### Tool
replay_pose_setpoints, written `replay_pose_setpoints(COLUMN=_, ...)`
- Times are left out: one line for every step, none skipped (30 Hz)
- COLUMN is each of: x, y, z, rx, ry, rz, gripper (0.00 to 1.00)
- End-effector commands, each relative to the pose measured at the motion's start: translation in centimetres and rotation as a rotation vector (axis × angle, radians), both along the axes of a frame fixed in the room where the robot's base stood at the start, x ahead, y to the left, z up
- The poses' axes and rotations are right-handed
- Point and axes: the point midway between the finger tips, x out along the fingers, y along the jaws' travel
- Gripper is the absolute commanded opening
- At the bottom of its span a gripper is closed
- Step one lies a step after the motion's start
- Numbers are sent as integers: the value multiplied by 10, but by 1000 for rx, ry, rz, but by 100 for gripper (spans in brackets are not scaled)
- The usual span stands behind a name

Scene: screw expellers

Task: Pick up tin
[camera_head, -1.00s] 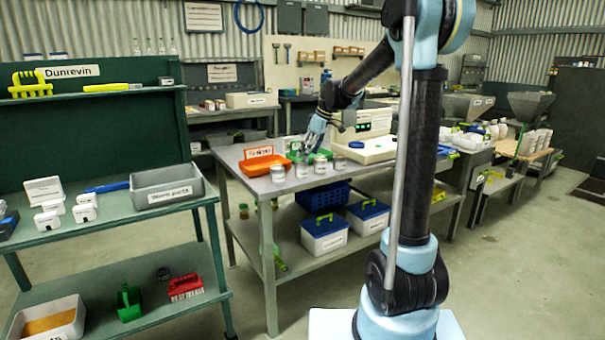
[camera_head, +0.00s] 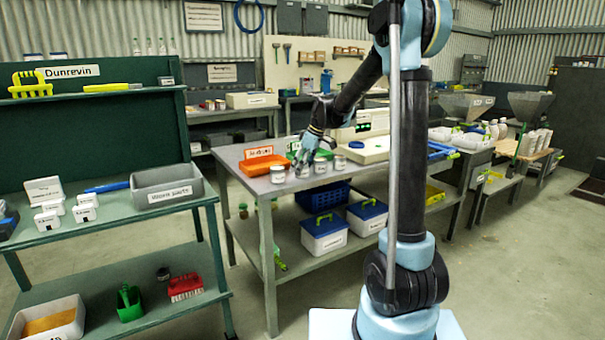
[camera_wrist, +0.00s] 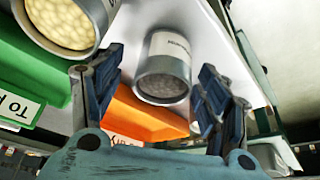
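Several small silvery tins stand in a row along the front edge of the middle workbench, among them one at the left end (camera_head: 278,175), one further right (camera_head: 320,167) and one at the right end (camera_head: 340,163). My gripper (camera_head: 303,168) is low over the row, near the second tin from the left, which it partly hides. In the wrist view my gripper (camera_wrist: 155,95) is open, and a tin with a white label (camera_wrist: 165,68) shows between its fingers, with clear space on each side. Another tin with pale round contents (camera_wrist: 62,20) is at the upper left.
An orange tray (camera_head: 264,163) and a green tray (camera_head: 294,145) lie behind the tins. A white machine (camera_head: 372,122) stands to the right on the bench (camera_head: 345,177). Blue-lidded boxes (camera_head: 324,233) sit on the shelf below. A green shelf unit stands at the left.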

Motion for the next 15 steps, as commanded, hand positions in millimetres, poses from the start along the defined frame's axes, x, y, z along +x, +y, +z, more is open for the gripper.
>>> replay_pose_setpoints(x=0, y=0, z=0, rx=0, ry=0, rz=0, gripper=58)
replay_pose_setpoints(x=0, y=0, z=0, rx=0, ry=0, rz=0, gripper=51)
replay_pose_setpoints(x=0, y=0, z=0, rx=0, ry=0, rz=0, gripper=42)
replay_pose_setpoints(x=0, y=0, z=0, rx=0, ry=0, rz=0, gripper=35)
replay_pose_setpoints(x=0, y=0, z=0, rx=0, ry=0, rz=0, gripper=28)
replay_pose_setpoints(x=0, y=0, z=0, rx=0, ry=0, rz=0, gripper=20)
replay_pose_setpoints(x=0, y=0, z=0, rx=0, ry=0, rz=0, gripper=20)
replay_pose_setpoints(x=0, y=0, z=0, rx=0, ry=0, rz=0, gripper=20)
replay_pose_setpoints(x=0, y=0, z=0, rx=0, ry=0, rz=0, gripper=20)
replay_pose_setpoints(x=0, y=0, z=0, rx=0, ry=0, rz=0, gripper=20)
replay_pose_setpoints(x=0, y=0, z=0, rx=0, ry=0, rz=0, gripper=20)
replay_pose_setpoints(x=0, y=0, z=0, rx=0, ry=0, rz=0, gripper=20)
replay_pose_setpoints(x=0, y=0, z=0, rx=0, ry=0, rz=0, gripper=20)
replay_pose_setpoints(x=0, y=0, z=0, rx=0, ry=0, rz=0, gripper=20)
replay_pose_setpoints(x=0, y=0, z=1, rx=0, ry=0, rz=0, gripper=20)
